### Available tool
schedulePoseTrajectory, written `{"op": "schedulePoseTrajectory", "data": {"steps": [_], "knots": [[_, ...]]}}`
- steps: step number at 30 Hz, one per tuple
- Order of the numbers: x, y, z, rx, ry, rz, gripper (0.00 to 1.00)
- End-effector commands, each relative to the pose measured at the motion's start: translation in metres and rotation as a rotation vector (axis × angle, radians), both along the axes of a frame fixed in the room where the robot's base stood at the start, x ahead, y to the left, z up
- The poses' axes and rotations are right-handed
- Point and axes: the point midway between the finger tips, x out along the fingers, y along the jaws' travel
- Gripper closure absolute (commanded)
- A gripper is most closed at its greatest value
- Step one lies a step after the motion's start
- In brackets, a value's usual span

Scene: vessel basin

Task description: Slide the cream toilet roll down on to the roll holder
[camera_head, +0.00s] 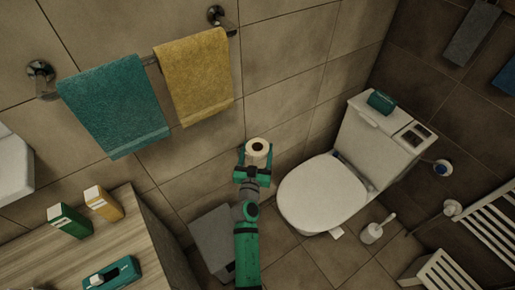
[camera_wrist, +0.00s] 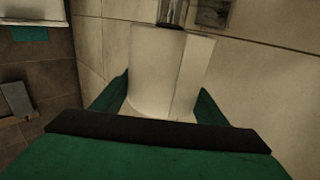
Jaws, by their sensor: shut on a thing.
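The cream toilet roll (camera_head: 258,147) is held upright in my gripper (camera_head: 257,155), near the tiled wall to the left of the toilet. Its dark core hole faces up in the head view. In the wrist view the roll (camera_wrist: 150,75) fills the space between the two green fingers of my gripper (camera_wrist: 161,100), which are shut on its sides. A chrome post of the roll holder (camera_wrist: 173,12) shows at the roll's far end in the wrist view. I cannot tell whether its tip is inside the core. The holder is hidden in the head view.
A square metal plate (camera_wrist: 212,13) is on the wall beside the post. The toilet (camera_head: 322,195) stands to the right. A grey bin (camera_head: 212,240) and a wooden counter (camera_head: 150,235) are to the left. Teal (camera_head: 115,105) and yellow (camera_head: 195,78) towels hang above.

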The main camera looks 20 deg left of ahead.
Motion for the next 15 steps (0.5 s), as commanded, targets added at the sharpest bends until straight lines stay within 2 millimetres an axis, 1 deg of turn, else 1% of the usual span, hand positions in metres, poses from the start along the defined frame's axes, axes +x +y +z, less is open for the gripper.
{"op": "schedulePoseTrajectory", "data": {"steps": [15], "knots": [[0.0,0.0,-0.015,-0.002,0.0,0.0,0.57]]}}
